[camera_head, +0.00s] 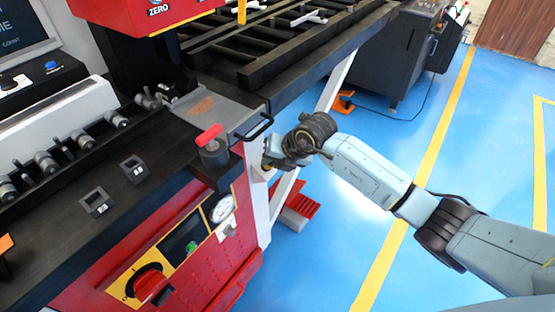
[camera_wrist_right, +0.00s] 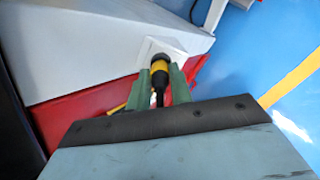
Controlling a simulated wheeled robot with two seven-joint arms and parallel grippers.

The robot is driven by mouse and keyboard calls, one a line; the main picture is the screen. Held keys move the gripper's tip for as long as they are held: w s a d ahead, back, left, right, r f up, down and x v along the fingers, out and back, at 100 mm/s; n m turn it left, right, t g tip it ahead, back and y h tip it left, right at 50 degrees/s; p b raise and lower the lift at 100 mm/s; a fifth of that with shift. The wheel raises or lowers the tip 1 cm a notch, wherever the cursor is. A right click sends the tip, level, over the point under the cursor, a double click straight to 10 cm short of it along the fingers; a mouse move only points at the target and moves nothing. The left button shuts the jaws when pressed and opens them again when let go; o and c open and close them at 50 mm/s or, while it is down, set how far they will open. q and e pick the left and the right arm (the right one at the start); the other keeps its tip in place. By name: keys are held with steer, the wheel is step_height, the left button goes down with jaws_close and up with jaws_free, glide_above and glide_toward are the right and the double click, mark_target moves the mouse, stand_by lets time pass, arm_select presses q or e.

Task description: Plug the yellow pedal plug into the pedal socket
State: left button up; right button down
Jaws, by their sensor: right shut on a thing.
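The yellow pedal plug (camera_wrist_right: 160,66) is between the green fingers of my right gripper (camera_wrist_right: 163,75) in the right wrist view, with a black end and cable toward the wrist. My right gripper is shut on it. The plug's far end is at a pale square plate (camera_wrist_right: 177,49) on the machine's side, where the pedal socket seems to be. The socket opening is hidden by the plug, so I cannot tell how deep the plug sits. In the head view my right gripper (camera_head: 270,160) is at the machine's right side, and the plug is hidden. My left gripper is not in view.
The red machine (camera_head: 222,264) with a dark top fills the left. A red-handled knob (camera_head: 210,138) and a black bar handle (camera_head: 256,127) are near my right gripper. A red pedal (camera_head: 302,206) stands on the blue floor below. Open floor lies to the right.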

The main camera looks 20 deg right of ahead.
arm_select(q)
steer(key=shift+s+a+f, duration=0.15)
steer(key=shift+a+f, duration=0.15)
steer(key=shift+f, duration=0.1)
arm_select(e)
steer(key=shift+s+a+f, duration=0.25)
steer(key=shift+a+f, duration=0.15)
steer(key=shift+f, duration=0.1)
steer(key=c, duration=1.2)
jaws_free()
steer(key=shift+w+a, duration=0.1)
steer(key=shift+a, duration=0.05)
steer(key=shift+o, duration=0.2)
steer(key=shift+d, duration=0.2)
steer(key=shift+w, duration=0.1)
arm_select(q)
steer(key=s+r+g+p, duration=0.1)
steer(key=p, duration=0.2)
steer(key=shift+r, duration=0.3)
arm_select(e)
steer(key=v, duration=1.4)
steer(key=shift+w, duration=0.2)
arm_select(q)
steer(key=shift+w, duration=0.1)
